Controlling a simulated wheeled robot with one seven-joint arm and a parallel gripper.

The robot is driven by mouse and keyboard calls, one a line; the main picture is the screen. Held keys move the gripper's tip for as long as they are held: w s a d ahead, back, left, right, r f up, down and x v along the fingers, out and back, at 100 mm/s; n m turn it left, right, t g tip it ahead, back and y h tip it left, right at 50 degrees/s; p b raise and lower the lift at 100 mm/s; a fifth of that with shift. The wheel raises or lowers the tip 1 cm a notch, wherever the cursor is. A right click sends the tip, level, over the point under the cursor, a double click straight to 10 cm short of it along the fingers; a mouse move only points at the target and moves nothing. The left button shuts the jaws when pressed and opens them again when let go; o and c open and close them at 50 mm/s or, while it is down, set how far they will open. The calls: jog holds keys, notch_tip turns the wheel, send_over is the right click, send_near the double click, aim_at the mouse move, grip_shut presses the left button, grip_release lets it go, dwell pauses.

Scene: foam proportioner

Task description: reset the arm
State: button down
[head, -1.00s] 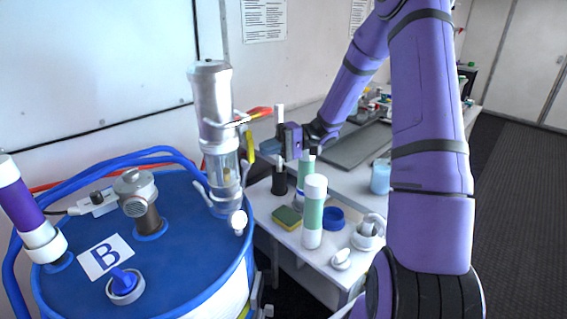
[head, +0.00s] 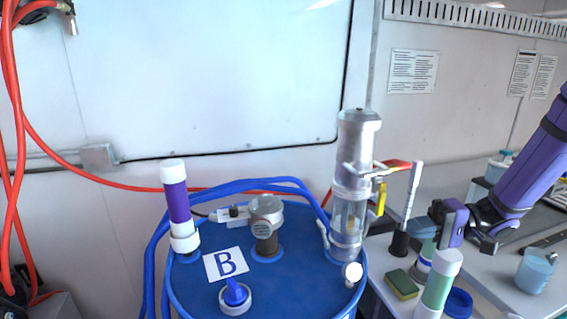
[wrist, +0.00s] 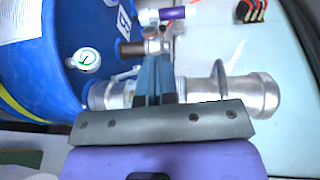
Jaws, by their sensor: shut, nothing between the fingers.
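My gripper (head: 440,214) is to the right of the clear and silver proportioner cylinder (head: 354,185), apart from it in the head view. In the wrist view my blue fingers (wrist: 153,66) are together with nothing between them. The cylinder (wrist: 240,95) lies across the wrist view behind the fingers. My purple arm enters the head view from the right edge; most of it is out of frame.
A bench holds a green bottle (head: 437,287), a sponge (head: 402,284) and a beaker (head: 535,270). Red hoses hang at left.

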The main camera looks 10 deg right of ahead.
jog(key=s+a+r+n+g+h, duration=0.25)
jog(key=s+a+r+h, duration=0.25)
jog(key=s+h, duration=0.45)
jog(key=s+d+r+m+t+h, duration=0.2)
jog(key=s+r+t+h, duration=0.4)
jog(key=r, duration=0.4)
jog(key=shift+s+d+t+h, duration=0.25)
jog(key=shift+s+t+h, duration=0.15)
jog(key=shift+h, duration=0.35)
